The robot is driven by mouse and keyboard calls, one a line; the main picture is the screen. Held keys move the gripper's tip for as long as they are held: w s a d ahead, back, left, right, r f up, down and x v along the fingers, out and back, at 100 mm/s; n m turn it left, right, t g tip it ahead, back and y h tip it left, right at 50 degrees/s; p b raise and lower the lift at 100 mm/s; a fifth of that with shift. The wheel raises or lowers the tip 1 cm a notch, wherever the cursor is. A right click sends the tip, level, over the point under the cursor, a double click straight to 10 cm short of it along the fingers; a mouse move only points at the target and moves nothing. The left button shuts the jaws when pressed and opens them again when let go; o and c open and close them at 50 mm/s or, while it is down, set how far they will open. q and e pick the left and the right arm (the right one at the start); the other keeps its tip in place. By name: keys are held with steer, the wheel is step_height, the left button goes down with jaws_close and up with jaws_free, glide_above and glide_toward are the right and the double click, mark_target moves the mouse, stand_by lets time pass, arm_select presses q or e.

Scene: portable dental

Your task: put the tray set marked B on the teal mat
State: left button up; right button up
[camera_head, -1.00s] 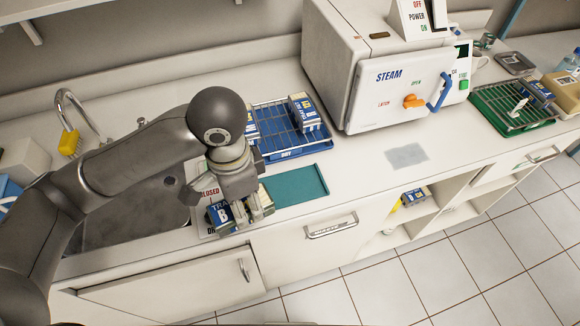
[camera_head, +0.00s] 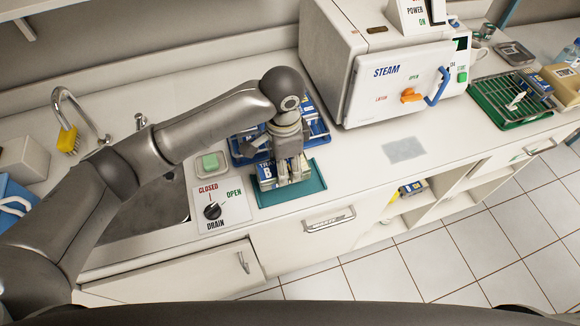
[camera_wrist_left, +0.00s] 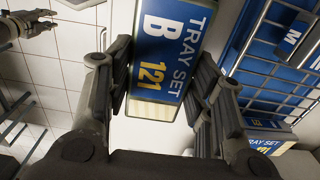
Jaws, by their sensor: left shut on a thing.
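The tray set marked B (camera_head: 267,172) is a blue and cream box with a yellow 121 on its label. My left gripper (camera_head: 291,172) is shut on it, and its fingers flank the box in the left wrist view (camera_wrist_left: 160,50). The box is over the left part of the teal mat (camera_head: 308,190); I cannot tell whether it touches the mat. The gripper hides part of the box and mat. My right gripper (camera_wrist_left: 38,22) shows small at the upper left of the left wrist view, apparently open and empty.
A blue wire rack (camera_head: 318,131) with other tray sets stands just behind the mat, partly hidden by my arm. The drain dial panel (camera_head: 222,206) and a green soap bar (camera_head: 210,162) are to the left. The steam sterilizer (camera_head: 385,80) stands at the back right.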

arm_select(q)
steer(key=shift+w+d+f, duration=0.3)
steer(key=shift+w+f, duration=0.1)
steer(key=shift+f, duration=0.15)
steer(key=shift+w+d+f, duration=0.3)
steer(key=shift+w+f, duration=0.05)
steer(key=shift+f, duration=0.2)
steer(key=shift+f+p, duration=0.35)
steer(key=shift+p, duration=0.1)
step_height(320, 180, down, 2)
steer(key=shift+w+f+p, duration=0.1)
steer(key=shift+p, duration=0.35)
steer(key=shift+f, duration=0.2)
steer(key=o, duration=1.2)
steer(key=shift+f, duration=0.15)
